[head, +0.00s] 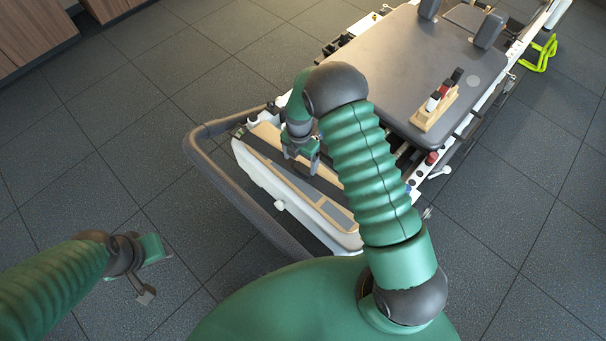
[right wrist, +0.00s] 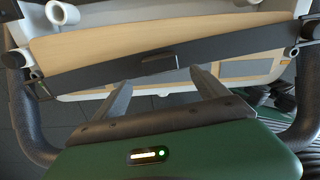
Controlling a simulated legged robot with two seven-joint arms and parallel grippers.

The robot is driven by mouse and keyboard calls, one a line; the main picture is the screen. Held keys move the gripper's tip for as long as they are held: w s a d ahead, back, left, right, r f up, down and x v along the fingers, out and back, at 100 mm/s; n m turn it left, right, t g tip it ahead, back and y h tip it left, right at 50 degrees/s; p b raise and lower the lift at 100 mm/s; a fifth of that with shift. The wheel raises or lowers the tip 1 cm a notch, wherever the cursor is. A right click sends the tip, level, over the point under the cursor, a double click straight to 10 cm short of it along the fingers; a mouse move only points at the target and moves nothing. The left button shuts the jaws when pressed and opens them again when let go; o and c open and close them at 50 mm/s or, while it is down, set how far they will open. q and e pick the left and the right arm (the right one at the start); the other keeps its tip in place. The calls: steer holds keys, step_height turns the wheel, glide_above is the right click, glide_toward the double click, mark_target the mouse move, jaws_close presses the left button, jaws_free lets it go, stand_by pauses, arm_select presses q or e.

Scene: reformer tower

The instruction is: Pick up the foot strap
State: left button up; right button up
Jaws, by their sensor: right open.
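The foot strap (right wrist: 230,46) is a dark band stretched diagonally across the pale wooden footboard (right wrist: 92,40) at the end of the reformer. A short dark tab (right wrist: 160,63) stands out at its middle. In the right wrist view my right gripper (right wrist: 163,90) is open and empty, its two fingers pointing toward the strap, with the tab between their tips in the picture. It appears apart from the strap. In the head view my right gripper (head: 303,164) hangs over the footboard and partly hides it. My left gripper (head: 146,272) is at the lower left, away from the reformer; its jaws are unclear.
A dark curved bar (head: 222,182) loops around the reformer's near end. The grey padded carriage (head: 415,65) lies beyond, with a wooden block (head: 434,108) holding small coloured pieces on it. Open tiled floor lies left and right.

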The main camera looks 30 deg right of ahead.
mark_target(303, 167)
steer(key=shift+f, duration=0.6)
steer(key=f+b, duration=0.1)
steer(key=f, duration=0.1)
steer(key=d+f+b, duration=0.1)
steer(key=f, duration=0.2)
steer(key=shift+w+d+b, duration=0.1)
steer(key=shift+d+b, duration=0.05)
steer(key=shift+b, duration=0.15)
steer(key=shift+c, duration=0.6)
steer(key=c, duration=1.5)
steer(key=shift+r, duration=0.1)
